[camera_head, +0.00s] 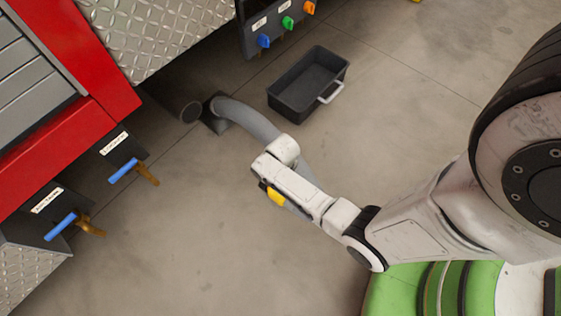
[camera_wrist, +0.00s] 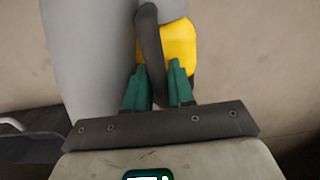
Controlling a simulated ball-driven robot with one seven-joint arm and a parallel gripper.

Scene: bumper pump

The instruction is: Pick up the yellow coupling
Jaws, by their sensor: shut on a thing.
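The yellow coupling (camera_head: 275,196) shows as a small yellow patch beside the end of my arm in the head view; the arm hides the rest. In the wrist view the yellow coupling (camera_wrist: 181,46) is just beyond the fingers, at the end of a thick grey hose (camera_wrist: 88,50). A dark curved handle or band runs along the coupling and down between the fingers. My gripper (camera_wrist: 156,76) has its two green fingers closed on this dark part, one on each side. In the head view the grey hose (camera_head: 245,117) curves from a dark floor fitting to beneath my arm.
A black bin (camera_head: 308,82) with a light handle stands on the floor beyond my arm. The red truck (camera_head: 75,60) with blue-handled valves (camera_head: 123,171) is at the left. A panel (camera_head: 262,24) with coloured knobs is at the top. Floor at lower middle is clear.

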